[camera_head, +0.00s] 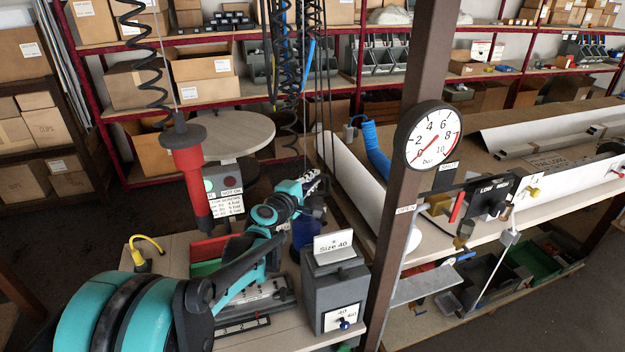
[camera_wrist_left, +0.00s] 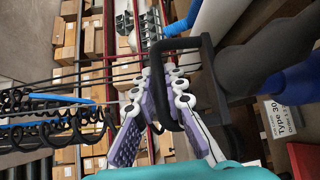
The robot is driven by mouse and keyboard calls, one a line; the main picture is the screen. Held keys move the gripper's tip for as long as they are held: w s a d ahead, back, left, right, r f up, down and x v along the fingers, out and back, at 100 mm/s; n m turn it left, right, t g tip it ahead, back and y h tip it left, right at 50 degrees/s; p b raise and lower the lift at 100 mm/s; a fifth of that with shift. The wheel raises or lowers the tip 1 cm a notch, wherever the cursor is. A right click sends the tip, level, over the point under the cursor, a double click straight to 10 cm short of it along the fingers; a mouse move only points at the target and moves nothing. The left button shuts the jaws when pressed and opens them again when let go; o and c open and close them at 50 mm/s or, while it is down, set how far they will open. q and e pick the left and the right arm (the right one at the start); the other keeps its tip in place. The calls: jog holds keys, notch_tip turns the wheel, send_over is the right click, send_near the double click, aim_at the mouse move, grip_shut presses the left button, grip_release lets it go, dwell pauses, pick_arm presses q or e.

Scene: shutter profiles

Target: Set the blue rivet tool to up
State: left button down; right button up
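A dark blue tool body (camera_head: 307,234), which I take to be the blue rivet tool, is below my left gripper, near a black coiled cord. Its upper part is hidden by the gripper. In the left wrist view a blue body (camera_wrist_left: 293,80) with a dark grey part shows large at the right. A black loop (camera_wrist_left: 160,80) passes across the fingers there. My left gripper (camera_head: 314,184) has white and purple fingers, also in the left wrist view (camera_wrist_left: 145,125). I cannot tell whether they are open or shut on anything. My right gripper is out of view.
A red tool (camera_head: 189,175) hangs at the left. A grey box marked Size 40 (camera_head: 335,285) stands beside the blue tool. A brown post (camera_head: 405,190) with a gauge (camera_head: 428,135) stands to the right. A bright blue cylinder (camera_head: 376,150) is near a white profile (camera_head: 350,180).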

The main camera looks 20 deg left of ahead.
pick_arm(q)
notch_tip(320, 180, up, 57)
jog(key=p, duration=3.5)
jog(key=shift+a, duration=0.1)
jog(key=c, duration=1.6)
grip_release()
jog(key=v, duration=1.2)
